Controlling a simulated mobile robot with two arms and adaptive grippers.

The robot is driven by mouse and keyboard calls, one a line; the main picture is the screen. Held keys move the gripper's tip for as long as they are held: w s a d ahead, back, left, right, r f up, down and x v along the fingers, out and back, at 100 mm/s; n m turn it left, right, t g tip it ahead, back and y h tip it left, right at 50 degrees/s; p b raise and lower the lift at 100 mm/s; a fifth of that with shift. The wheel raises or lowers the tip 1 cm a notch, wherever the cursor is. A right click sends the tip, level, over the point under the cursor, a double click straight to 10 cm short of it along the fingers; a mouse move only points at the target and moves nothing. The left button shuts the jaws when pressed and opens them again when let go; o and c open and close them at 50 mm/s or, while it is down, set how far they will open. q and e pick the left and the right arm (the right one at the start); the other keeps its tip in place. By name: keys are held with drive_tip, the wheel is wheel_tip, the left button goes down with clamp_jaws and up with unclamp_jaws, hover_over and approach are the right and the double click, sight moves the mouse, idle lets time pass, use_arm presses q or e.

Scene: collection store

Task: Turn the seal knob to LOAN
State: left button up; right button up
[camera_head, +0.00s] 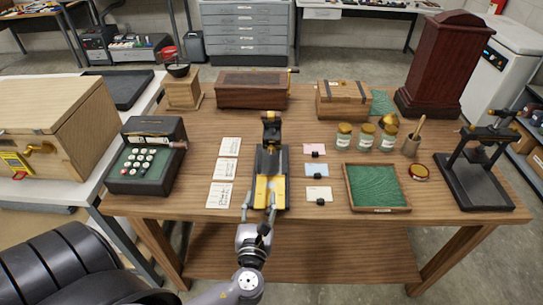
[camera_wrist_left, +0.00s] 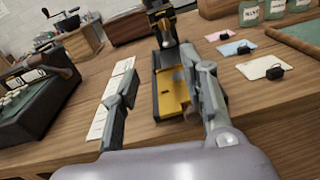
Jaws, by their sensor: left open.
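A stamp-like press (camera_head: 270,160) with a black base, a yellow plate and a dark head with brass parts stands mid-table near the front edge. It also shows ahead in the left wrist view (camera_wrist_left: 172,85). I cannot make out a knob marked LOAN on it; any lettering is too small to read. My left gripper (camera_head: 260,203) is open and empty at the front end of the press, its fingers spread to either side of the yellow plate. In the left wrist view the gripper (camera_wrist_left: 165,80) has the yellow plate between and beyond its fingers. My right gripper is not in view.
Printed cards (camera_head: 226,169) lie left of the press, and coloured cards with small black items (camera_head: 317,170) lie right. A green-lined tray (camera_head: 378,208), jars (camera_head: 365,139), a black keypad box (camera_head: 147,158) and a black stand (camera_head: 478,185) surround them. Wooden boxes (camera_head: 252,92) stand behind.

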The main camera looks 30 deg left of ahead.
use_arm(q)
drive_tip(key=m, duration=0.1)
drive_tip(key=p, duration=0.3)
approach(271, 152)
drive_tip(key=shift+t, duration=0.3)
drive_tip(key=x, duration=0.8)
drive_tip(key=shift+a+f, duration=0.1)
drive_tip(key=shift+c, duration=0.2)
clamp_jaws()
